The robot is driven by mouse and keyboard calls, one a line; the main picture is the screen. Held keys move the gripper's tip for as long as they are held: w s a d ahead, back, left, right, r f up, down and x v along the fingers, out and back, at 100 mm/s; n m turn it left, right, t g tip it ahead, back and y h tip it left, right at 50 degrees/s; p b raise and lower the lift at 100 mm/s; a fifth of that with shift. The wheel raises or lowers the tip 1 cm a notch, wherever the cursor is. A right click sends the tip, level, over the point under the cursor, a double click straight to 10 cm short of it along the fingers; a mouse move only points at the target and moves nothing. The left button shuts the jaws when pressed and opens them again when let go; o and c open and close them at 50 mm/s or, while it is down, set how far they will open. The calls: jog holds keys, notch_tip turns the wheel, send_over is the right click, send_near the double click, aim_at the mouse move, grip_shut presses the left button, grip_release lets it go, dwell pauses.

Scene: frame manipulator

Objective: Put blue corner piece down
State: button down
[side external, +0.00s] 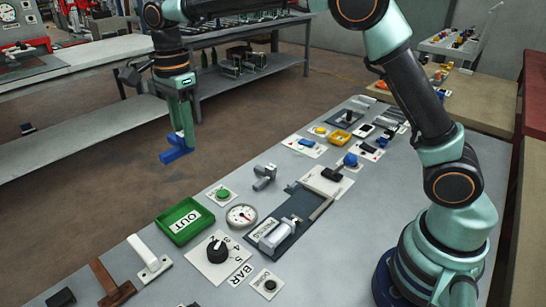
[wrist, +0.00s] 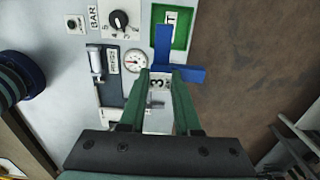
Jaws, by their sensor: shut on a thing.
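The blue corner piece (side external: 176,153) is a dark blue L-shaped part. My gripper (side external: 184,133) is shut on it and holds it up in the air, pointing down, in the side view. In the wrist view the blue corner piece (wrist: 187,73) sticks out past the tips of my gripper (wrist: 160,76), with one arm running up and one to the right. A green tray marked OUT (side external: 185,221) lies on the grey table, nearer the camera. In the wrist view the tray (wrist: 183,40) is partly covered by the piece.
The grey table (side external: 330,245) carries a round gauge (side external: 241,215), a black knob (side external: 217,250), a green button (side external: 223,194), a grey bracket (side external: 264,176) and a white-handled lever (side external: 148,256). A toggle clamp (side external: 274,234) sits mid-table. Brown floor lies beyond the table's left edge.

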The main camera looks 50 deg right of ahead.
jog(key=f, duration=2)
jog(key=shift+a, duration=0.2)
jog(key=shift+f, duration=0.2)
jog(key=c, duration=0.6)
grip_release()
